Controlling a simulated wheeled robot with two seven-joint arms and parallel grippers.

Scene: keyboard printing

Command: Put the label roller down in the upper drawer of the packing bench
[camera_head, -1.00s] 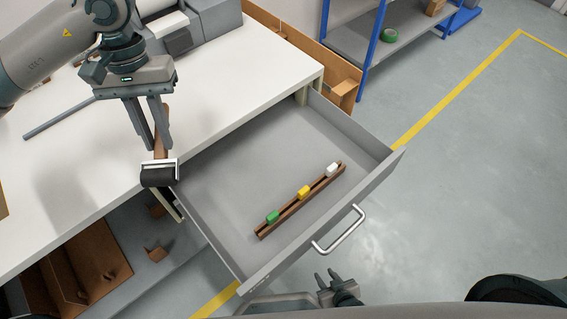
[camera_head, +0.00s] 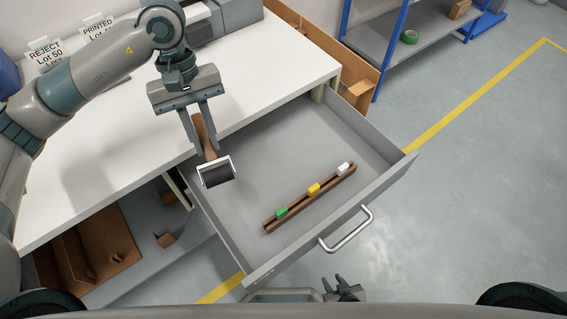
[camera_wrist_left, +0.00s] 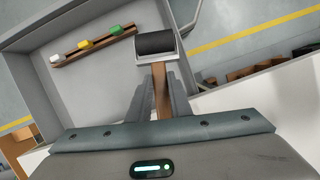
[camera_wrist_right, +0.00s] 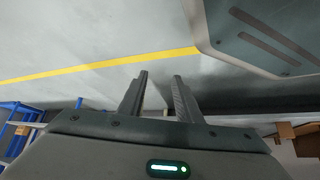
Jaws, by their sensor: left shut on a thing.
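The label roller (camera_head: 215,174) has a black cylinder in a metal frame and a brown wooden handle. My left gripper (camera_head: 204,150) is shut on the handle and holds the roller, head outward, over the left part of the open upper drawer (camera_head: 250,146). In the left wrist view the roller (camera_wrist_left: 155,44) sticks out past the fingers (camera_wrist_left: 158,92), with the drawer (camera_wrist_left: 85,88) around and behind it. My right gripper (camera_head: 343,290) is in front of the drawer, low in the head view. In the right wrist view its fingers (camera_wrist_right: 160,95) are apart with nothing between them.
A brown rail (camera_head: 310,199) with green, yellow and white blocks lies in the drawer's front part. The drawer's back and left floor is bare. The white bench top (camera_head: 270,70) is behind. The drawer handle (camera_head: 346,230) sticks out in front.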

